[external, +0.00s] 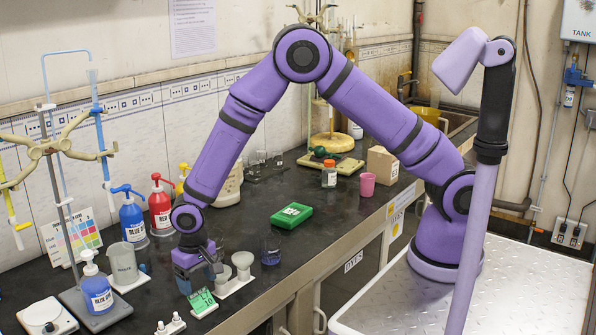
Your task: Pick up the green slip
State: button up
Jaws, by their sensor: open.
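A small green slip (202,300) with white markings stands at the front edge of the bench, just below my gripper. It looks tilted, with a white base or lower edge. My gripper (200,281) points down over the bench and is open, with its fingers close above and behind the slip. I cannot tell from this view whether the slip is between the fingers or touching them.
A grey beaker (123,262) and blue pump bottle (96,290) stand left. A green box (291,215) lies mid-bench with clear room around it.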

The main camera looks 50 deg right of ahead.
aim_at(201, 300)
jog(key=shift+s+d+f, duration=0.1)
jog(key=shift+f, duration=2.75)
jog(key=c, duration=0.6)
